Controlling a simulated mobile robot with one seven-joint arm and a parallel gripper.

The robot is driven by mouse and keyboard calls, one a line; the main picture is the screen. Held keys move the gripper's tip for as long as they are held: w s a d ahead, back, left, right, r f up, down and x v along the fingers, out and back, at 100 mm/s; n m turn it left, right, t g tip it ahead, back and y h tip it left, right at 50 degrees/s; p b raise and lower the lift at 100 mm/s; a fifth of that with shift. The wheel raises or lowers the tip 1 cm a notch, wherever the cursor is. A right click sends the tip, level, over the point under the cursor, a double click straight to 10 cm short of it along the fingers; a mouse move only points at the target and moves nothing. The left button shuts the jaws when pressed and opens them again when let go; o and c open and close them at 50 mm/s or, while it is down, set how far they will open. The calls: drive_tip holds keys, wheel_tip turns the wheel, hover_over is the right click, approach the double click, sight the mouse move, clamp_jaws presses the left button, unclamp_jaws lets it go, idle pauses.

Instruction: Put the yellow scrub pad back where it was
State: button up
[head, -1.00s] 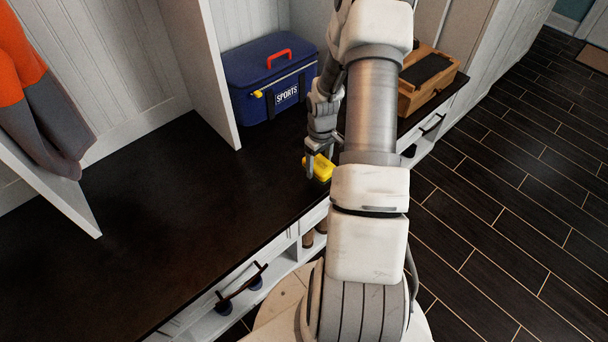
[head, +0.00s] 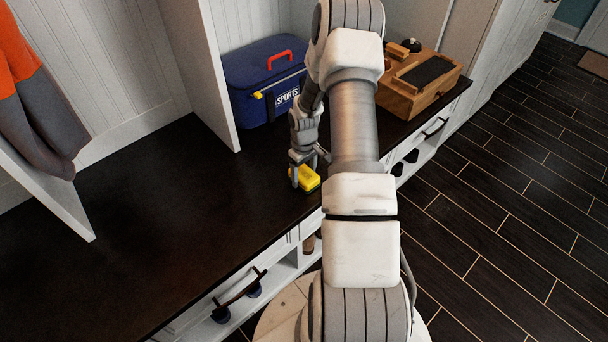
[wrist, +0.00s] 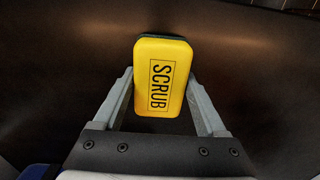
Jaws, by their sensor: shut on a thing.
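The yellow scrub pad (head: 307,180) is between the fingers of my gripper (head: 306,180), over the dark bench top (head: 160,220) near its front edge. In the wrist view the pad (wrist: 161,78) shows its yellow face with the word SCRUB and a dark green layer at its far end. My gripper (wrist: 162,100) is shut on it, one finger on each long side. I cannot tell whether the pad touches the bench top or is held slightly above it.
A blue SPORTS cooler bag (head: 262,80) stands behind my gripper against the back wall. A wooden box (head: 420,85) stands to the right at the bench end. An orange and grey garment (head: 35,100) hangs at the left. The bench's left and middle are clear.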

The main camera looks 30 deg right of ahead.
sight(304, 173)
drive_tip(key=shift+f, duration=0.25)
drive_tip(key=o, duration=1.5)
drive_tip(key=shift+r, duration=0.1)
drive_tip(key=shift+o, duration=0.2)
wheel_tip(304, 173, up, 12)
drive_tip(key=p, duration=0.4)
drive_tip(key=shift+r, duration=0.2)
